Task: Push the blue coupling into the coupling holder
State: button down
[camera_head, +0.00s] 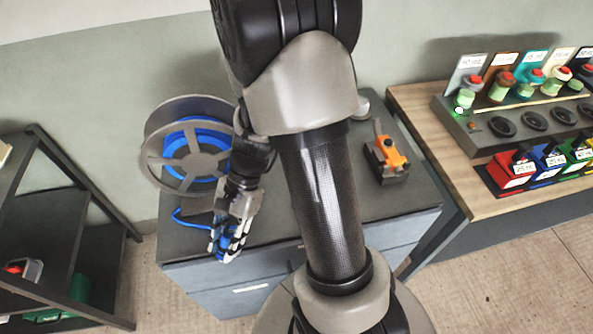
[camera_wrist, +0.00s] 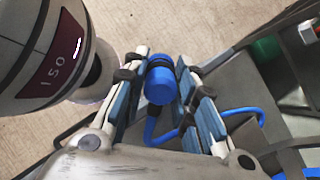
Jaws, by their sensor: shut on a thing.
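The blue coupling (camera_wrist: 160,86) is a short blue cylinder on the end of a blue hose. In the wrist view it sits between the blue-padded fingers of my gripper (camera_wrist: 160,75), which is shut on it. In the head view my gripper (camera_head: 227,248) points down at the front left edge of the grey cabinet, beside the hose reel. The coupling is mostly hidden by the fingers there. The blue hose (camera_head: 188,220) runs from the gripper back towards the reel (camera_head: 157,172). I cannot make out which thing is the coupling holder.
An orange and black device (camera_head: 389,155) stands on the cabinet (camera_head: 405,207), right of my arm. A wooden bench (camera_head: 410,97) at right bears a console (camera_head: 470,138) and coloured bins (camera_head: 513,172). A dark shelf (camera_head: 50,215) stands at left, with floor between it and the cabinet.

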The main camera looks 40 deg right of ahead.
jog(key=w+d+r+n+t+h+p, duration=0.1)
jog(key=d+n+h, duration=0.6)
jog(key=d, duration=1.5)
jog(key=shift+w+d+r+n+t+p, duration=0.15)
jog(key=shift+d+r+n+t+p, duration=0.2)
jog(key=shift+r+n, duration=0.55)
jog(key=shift+f, duration=0.25)
jog(key=shift+f+b, duration=2.5)
jog(key=shift+f, duration=0.35)
jog(key=shift+f, duration=0.45)
jog(key=c, duration=1.2)
grip_release()
